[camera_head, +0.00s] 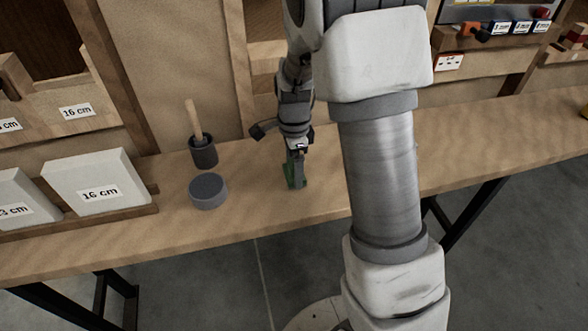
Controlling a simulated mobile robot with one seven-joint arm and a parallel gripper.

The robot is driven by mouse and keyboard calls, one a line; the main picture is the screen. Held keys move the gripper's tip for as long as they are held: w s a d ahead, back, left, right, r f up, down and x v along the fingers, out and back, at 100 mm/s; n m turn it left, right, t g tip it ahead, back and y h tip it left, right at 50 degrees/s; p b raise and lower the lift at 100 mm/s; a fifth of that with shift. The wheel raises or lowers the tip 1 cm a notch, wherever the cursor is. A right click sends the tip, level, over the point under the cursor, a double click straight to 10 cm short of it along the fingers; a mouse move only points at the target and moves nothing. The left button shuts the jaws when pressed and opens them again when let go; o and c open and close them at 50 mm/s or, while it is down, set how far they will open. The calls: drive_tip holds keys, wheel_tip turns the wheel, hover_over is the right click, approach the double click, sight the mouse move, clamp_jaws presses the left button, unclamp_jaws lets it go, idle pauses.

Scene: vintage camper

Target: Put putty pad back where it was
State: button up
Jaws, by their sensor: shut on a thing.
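My gripper (296,184) points down at the bench, right of the grey round block. It is shut on a small green piece (288,170), which shows beside the fingers and is mostly hidden by them. This green piece may be the putty pad; it is too small to tell for sure. It is at or just above the bench top, and I cannot tell whether it touches the wood.
The wooden bench (240,222) carries a grey round block (208,190), a dark cup (204,152) holding a wooden-handled tool (193,118), and white blocks (95,181) in a rack at left. My arm hides part of the bench; its right side is mostly clear.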

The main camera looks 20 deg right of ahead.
drive_tip(key=shift+f, duration=0.15)
drive_tip(key=o, duration=1)
drive_tip(key=shift+o, duration=0.2)
wheel_tip(320, 180, up, 13)
drive_tip(key=p, duration=0.3)
drive_tip(key=s+r+n+t, duration=0.2)
drive_tip(key=s+r+n, duration=0.4)
drive_tip(key=s+n, duration=0.3)
drive_tip(key=s+r+n+t, duration=0.3)
drive_tip(key=s+r+n, duration=0.3)
drive_tip(key=s+n, duration=0.3)
drive_tip(key=shift+s+t, duration=0.3)
drive_tip(key=shift+s, duration=0.9)
